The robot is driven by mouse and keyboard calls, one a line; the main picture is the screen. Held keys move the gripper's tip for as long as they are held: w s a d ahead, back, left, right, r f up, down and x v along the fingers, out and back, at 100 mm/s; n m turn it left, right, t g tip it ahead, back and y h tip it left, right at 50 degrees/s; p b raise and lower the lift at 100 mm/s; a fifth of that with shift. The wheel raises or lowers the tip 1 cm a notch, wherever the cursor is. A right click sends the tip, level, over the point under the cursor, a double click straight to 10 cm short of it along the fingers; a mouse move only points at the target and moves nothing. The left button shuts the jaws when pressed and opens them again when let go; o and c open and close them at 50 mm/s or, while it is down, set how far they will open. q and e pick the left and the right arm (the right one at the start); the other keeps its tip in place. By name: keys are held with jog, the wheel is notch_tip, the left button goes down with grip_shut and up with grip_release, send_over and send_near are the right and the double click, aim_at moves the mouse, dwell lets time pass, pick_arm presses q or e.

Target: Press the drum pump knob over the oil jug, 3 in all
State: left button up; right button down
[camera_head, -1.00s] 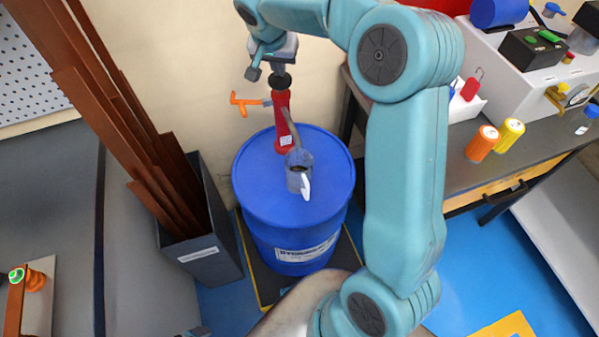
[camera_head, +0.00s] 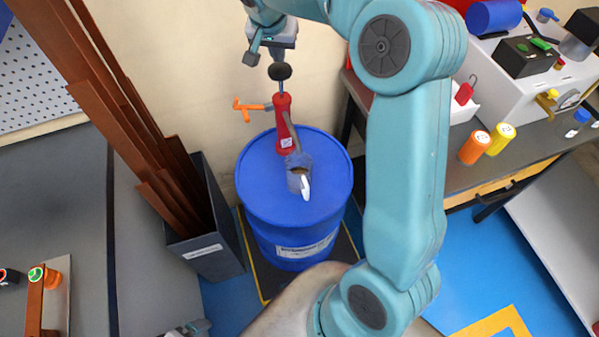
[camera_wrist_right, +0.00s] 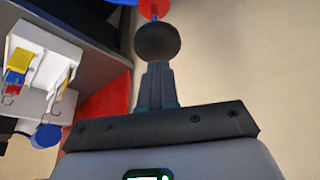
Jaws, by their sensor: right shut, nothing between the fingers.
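The black drum pump knob (camera_head: 280,71) sits on a thin blue rod above the red pump body (camera_head: 283,122), which has an orange lever. The pump stands on the blue drum (camera_head: 265,180). A clear grey oil jug (camera_head: 299,172) with a white handle stands on the drum under the pump's spout; something brownish shows inside. My right gripper (camera_head: 277,56) is shut and empty, just above the knob. In the right wrist view its fingers (camera_wrist_right: 157,68) point at the knob (camera_wrist_right: 157,42); I cannot tell whether they touch. My left gripper (camera_head: 190,328) shows only partly at the bottom edge.
A grey bin (camera_head: 212,258) with tall brown bars stands left of the drum. A dark bench (camera_head: 450,150) at the right holds orange and yellow containers and a white machine (camera_head: 510,65). My right arm crosses in front of the drum's right side.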

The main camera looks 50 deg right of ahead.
dwell(0.5)
notch_tip(320, 180, up, 6)
jog(key=p, duration=0.4)
dwell(0.4)
